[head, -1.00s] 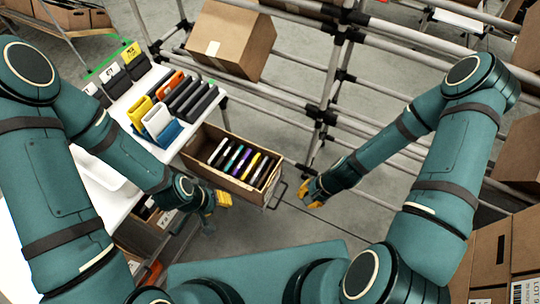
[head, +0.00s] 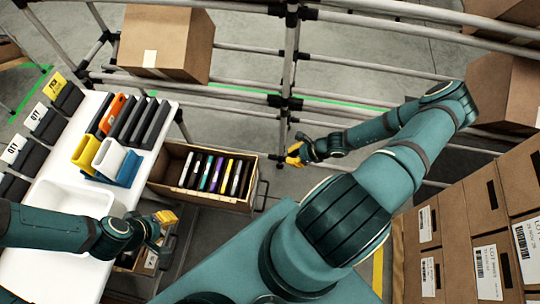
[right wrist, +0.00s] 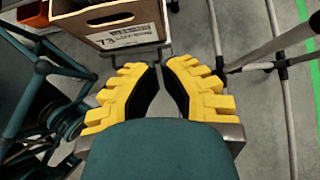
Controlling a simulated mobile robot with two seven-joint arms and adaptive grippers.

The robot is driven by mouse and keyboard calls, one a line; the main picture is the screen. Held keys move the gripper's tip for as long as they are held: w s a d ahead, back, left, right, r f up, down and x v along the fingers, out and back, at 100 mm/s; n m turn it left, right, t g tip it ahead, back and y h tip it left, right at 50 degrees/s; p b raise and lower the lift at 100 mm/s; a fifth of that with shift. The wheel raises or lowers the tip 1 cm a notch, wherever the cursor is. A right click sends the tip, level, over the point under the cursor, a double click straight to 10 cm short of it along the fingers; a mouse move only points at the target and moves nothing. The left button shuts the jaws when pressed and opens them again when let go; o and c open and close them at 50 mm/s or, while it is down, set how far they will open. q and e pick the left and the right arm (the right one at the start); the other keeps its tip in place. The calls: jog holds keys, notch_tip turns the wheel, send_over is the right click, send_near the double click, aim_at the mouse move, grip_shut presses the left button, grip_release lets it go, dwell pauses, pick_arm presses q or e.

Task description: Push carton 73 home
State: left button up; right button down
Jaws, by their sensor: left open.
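Carton 73 (head: 203,177) is an open brown carton with a row of several coloured cases, right of the white table in the head view. Its front face, with a printed 73 label (right wrist: 125,36), shows at the top of the right wrist view. My right gripper (head: 294,156) is beyond the carton's right end, apart from it. In the right wrist view its yellow fingers (right wrist: 159,67) lean together with a narrow gap at the tips and nothing between them. My left gripper (head: 166,217) is open and empty, just below the carton's lower left side.
A white table (head: 62,160) with bins, folders and a tray (head: 75,203) is at left. Grey rack tubes (head: 290,70) run behind, with a closed carton (head: 165,43) on them. Labelled cartons (head: 480,220) stack at right.

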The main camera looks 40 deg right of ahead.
pick_arm(q)
jog(key=f+b, duration=0.3)
jog(key=shift+w+f, duration=0.1)
jog(key=shift+w, duration=0.2)
pick_arm(e)
jog(key=w+a+r+x, duration=0.1)
jog(key=r+x, duration=0.1)
jog(key=x, duration=1)
jog(key=shift+w+a, duration=0.25)
jog(key=shift+w, duration=0.05)
